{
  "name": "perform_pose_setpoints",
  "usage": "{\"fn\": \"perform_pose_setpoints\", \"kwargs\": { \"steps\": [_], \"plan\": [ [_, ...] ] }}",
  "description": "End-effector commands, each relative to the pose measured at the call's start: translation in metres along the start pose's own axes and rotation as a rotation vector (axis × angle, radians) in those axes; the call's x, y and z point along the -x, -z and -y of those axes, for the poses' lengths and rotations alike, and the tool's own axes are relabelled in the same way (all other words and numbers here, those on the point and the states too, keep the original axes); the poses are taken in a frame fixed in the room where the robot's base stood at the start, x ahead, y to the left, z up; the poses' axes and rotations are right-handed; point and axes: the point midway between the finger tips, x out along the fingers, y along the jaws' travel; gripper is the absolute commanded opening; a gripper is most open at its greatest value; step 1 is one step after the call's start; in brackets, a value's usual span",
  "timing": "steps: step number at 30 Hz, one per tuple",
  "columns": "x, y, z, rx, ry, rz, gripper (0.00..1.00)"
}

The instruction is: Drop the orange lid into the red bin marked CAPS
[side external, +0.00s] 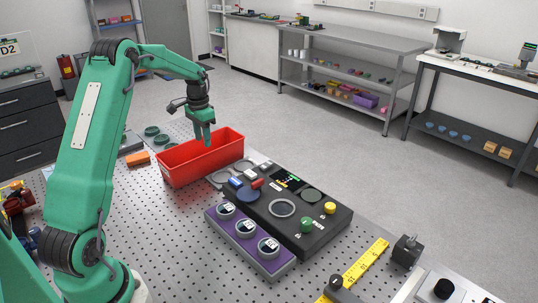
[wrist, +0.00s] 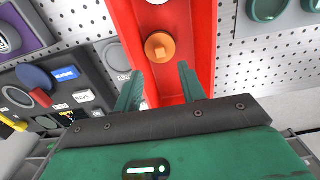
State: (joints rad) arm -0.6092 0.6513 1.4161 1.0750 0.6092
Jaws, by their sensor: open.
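The red bin (side external: 200,165) stands on the perforated table, left of the black instrument. Its long walls (wrist: 205,40) also frame the wrist view. The orange lid (wrist: 160,47), round with a small raised middle, lies inside the bin on its floor. The bin's wall hides it in the side view. My gripper (side external: 204,140) points down over the bin. In the wrist view its two green fingers (wrist: 158,76) are apart with nothing between them, and the lid shows just beyond the tips. I see no CAPS marking.
A white round piece (wrist: 157,2) also lies in the bin. The black instrument (side external: 325,225) with buttons and a purple tray (side external: 235,245) of ringed round parts stand to the right. An orange block (side external: 138,159) and green rings (side external: 152,131) lie left of the bin.

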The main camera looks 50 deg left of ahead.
Motion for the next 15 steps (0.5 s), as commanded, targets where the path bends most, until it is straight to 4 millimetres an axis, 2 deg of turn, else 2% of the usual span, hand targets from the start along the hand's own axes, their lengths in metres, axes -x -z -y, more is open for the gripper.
{"fn": "perform_pose_setpoints", "kwargs": {
  "steps": [8, 15],
  "plan": [
    [0.022, 0.001, 0.001, 0.000, 0.002, -0.003, 0.40],
    [0.054, 0.000, 0.001, 0.000, 0.002, -0.003, 0.40]
  ]
}}
